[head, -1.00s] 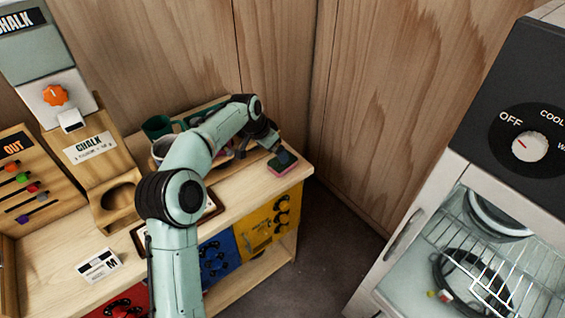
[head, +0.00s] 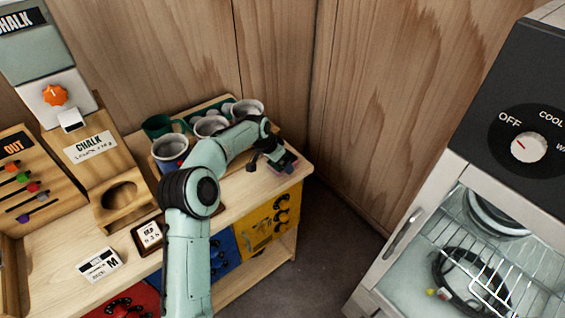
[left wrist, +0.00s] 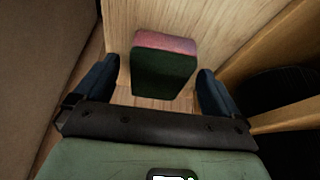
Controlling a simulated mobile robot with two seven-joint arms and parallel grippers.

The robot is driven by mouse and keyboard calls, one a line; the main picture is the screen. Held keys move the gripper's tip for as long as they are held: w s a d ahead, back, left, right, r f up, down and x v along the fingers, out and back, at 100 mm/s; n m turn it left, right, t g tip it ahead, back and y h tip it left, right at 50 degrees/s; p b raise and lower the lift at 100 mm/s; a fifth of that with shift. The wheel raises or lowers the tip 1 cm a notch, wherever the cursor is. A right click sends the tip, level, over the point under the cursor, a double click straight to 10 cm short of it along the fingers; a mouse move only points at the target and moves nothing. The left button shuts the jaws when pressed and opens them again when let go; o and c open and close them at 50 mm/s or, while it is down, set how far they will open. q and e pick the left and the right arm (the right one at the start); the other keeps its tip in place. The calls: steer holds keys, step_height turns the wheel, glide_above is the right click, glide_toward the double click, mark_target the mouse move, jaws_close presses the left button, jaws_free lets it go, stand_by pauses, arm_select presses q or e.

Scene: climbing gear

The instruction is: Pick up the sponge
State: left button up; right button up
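The sponge (head: 286,167) lies on the wooden counter near its right end, partly hidden by my left gripper in the head view. In the left wrist view the sponge (left wrist: 163,72) shows a pink layer and a dark green layer. My left gripper (head: 266,163) is over the counter at the sponge. In the left wrist view its fingers (left wrist: 156,82) are spread, one on each side of the sponge, with a visible gap on both sides. My right gripper is in neither view.
Several mugs, including a blue one (head: 170,150) and a green one (head: 157,126), stand behind my left arm. A wooden chalk stand (head: 120,190) and small cards are at the left. The counter's right edge is close to the sponge. A cabinet (head: 440,210) stands right, across a floor gap.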

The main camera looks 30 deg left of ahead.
arm_select(q)
steer(key=c, duration=0.9)
steer(key=shift+r, duration=0.15)
step_height(320, 180, up, 20)
steer(key=shift+f+p, duration=0.1)
steer(key=shift+p, duration=1.1)
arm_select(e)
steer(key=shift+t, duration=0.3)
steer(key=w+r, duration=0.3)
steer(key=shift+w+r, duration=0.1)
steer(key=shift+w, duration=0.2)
arm_select(q)
steer(key=shift+d+f, duration=0.1)
